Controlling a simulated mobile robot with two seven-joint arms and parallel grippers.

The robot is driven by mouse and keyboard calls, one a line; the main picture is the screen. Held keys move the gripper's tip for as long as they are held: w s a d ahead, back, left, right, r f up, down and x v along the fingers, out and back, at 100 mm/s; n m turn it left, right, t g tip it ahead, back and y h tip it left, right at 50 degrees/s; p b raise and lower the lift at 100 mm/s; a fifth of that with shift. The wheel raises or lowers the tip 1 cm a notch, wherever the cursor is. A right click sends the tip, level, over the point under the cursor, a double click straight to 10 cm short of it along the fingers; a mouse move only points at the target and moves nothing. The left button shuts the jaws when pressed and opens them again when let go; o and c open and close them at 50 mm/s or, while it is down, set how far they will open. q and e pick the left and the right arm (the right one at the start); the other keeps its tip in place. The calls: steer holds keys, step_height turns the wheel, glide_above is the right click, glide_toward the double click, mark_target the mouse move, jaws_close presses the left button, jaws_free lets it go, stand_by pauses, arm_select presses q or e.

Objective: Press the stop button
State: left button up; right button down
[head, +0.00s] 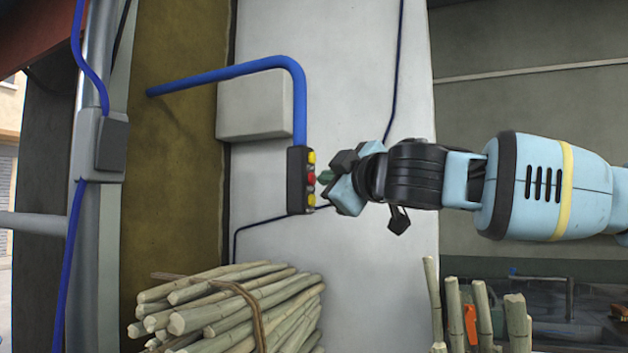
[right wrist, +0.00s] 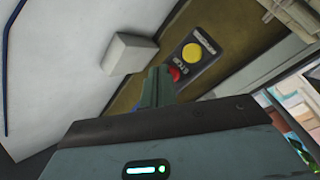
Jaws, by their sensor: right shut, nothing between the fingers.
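A narrow dark control box (head: 297,182) hangs from a blue pipe in the head view. On its right-hand face sit a yellow button (head: 311,157), the red stop button (head: 311,178) and a lower yellow button (head: 311,200). My right gripper (head: 325,177) is shut and empty, with its green fingertips level with the red button and just right of it. In the right wrist view the shut fingers (right wrist: 157,85) point at the red button (right wrist: 175,74) and partly cover it; contact cannot be told. My left gripper is not in view.
The blue pipe (head: 230,73) bends down into the control box from above. A grey box (head: 254,105) is on the wall behind. A tied bundle of cane (head: 235,310) lies below, and upright canes (head: 480,315) stand at the lower right.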

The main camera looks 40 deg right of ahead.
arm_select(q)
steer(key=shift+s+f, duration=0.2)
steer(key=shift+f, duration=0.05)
arm_select(e)
steer(key=shift+w+a, duration=0.15)
steer(key=shift+w, duration=0.2)
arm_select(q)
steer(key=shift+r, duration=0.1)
arm_select(e)
steer(key=shift+s, duration=0.15)
stand_by(0.3)
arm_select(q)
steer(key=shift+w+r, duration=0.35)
arm_select(e)
steer(key=shift+s+d, duration=0.35)
steer(key=shift+s, duration=0.3)
